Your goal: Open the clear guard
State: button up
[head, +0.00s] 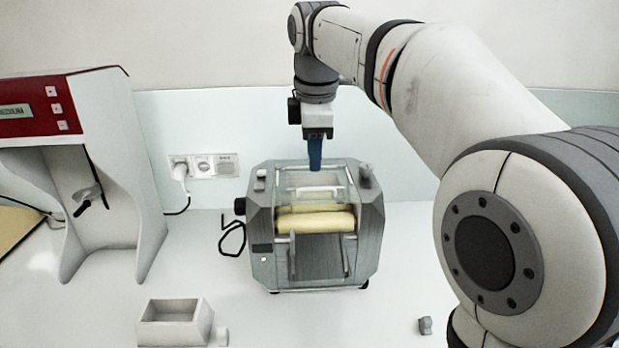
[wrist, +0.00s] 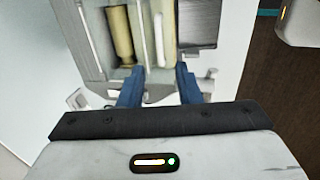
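The mill (head: 374,230) is a grey metal machine with cream rollers (head: 316,220), standing on the white bench. Its clear guard (head: 338,183) is a see-through cover over the upper part, seeming down over the rollers. A pale bar (head: 318,190) shows at the guard. My gripper (head: 315,168) points down at the back top of the mill. In the wrist view my gripper (wrist: 158,74) has its two blue fingers spread apart, with nothing clearly held between them. The rollers (wrist: 121,35) lie beyond the fingertips. Whether a finger touches the guard cannot be told.
A white machine with a red panel (head: 40,108) stands at left. A small open box (head: 172,325) is at the front left and a small grey piece (head: 425,325) at the front right. Wall sockets (head: 204,166) and a black cable (head: 232,238) are left of the mill.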

aim_at(314, 188)
jog(key=f, duration=0.3)
jog(key=w+f, duration=0.1)
jog(key=f, duration=0.2)
jog(key=shift+w+f, duration=0.2)
jog(key=shift+f, duration=0.1)
jog(key=shift+c, duration=0.5)
grip_shut()
